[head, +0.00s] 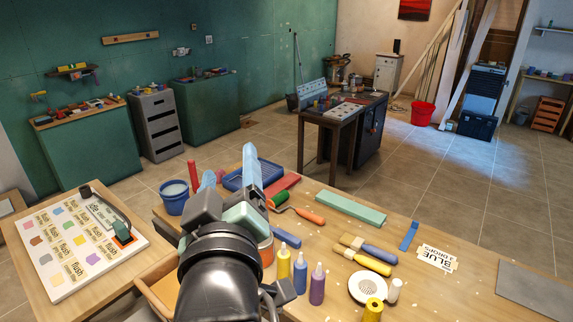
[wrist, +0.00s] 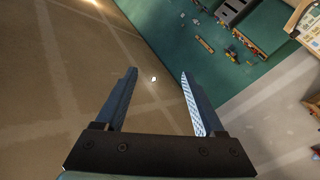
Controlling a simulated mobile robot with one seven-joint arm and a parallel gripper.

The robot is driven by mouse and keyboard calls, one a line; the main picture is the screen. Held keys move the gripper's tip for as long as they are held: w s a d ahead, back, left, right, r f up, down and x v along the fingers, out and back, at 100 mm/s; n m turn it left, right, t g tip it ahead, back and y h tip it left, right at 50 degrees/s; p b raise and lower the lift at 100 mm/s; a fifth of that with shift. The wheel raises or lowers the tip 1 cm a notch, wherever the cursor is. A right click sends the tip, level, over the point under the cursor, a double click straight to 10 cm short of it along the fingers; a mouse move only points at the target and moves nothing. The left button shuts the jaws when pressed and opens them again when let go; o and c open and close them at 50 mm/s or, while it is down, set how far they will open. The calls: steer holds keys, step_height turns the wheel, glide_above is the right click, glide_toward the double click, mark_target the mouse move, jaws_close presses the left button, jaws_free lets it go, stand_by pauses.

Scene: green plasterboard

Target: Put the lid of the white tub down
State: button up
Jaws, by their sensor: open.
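My gripper (head: 229,172) is raised above the left part of the workbench, with its blue fingers pointing up and away. In the wrist view my gripper (wrist: 158,74) is open, with nothing held between its fingers. I cannot make out a white tub or its lid for sure in either view. A round white piece with a grey slotted centre (head: 367,288) lies flat at the bench's front right; I cannot tell whether it is a lid. An orange-brown pot (head: 266,250) is partly hidden behind my gripper.
The workbench (head: 460,225) holds a blue bucket (head: 173,197), a blue tray (head: 236,180), a green block (head: 350,209), brushes (head: 372,264) and upright bottles (head: 317,284). A colour-sample board (head: 72,243) lies on the left table. The bench's right part has some bare room.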

steer(key=s+d+r+m+t, duration=0.2)
steer(key=s+r+t, duration=0.1)
steer(key=r, duration=0.4)
steer(key=s+d+r+m+t+h, duration=0.1)
steer(key=s+d+r+m+t, duration=0.2)
steer(key=s+r, duration=0.2)
steer(key=s+d+r+m+t+h, duration=0.1)
steer(key=s+d+r+m+t, duration=0.1)
steer(key=r, duration=0.9)
steer(key=shift+s+d+m+t, duration=0.15)
steer(key=shift+s+m+t, duration=0.45)
steer(key=shift+s, duration=0.4)
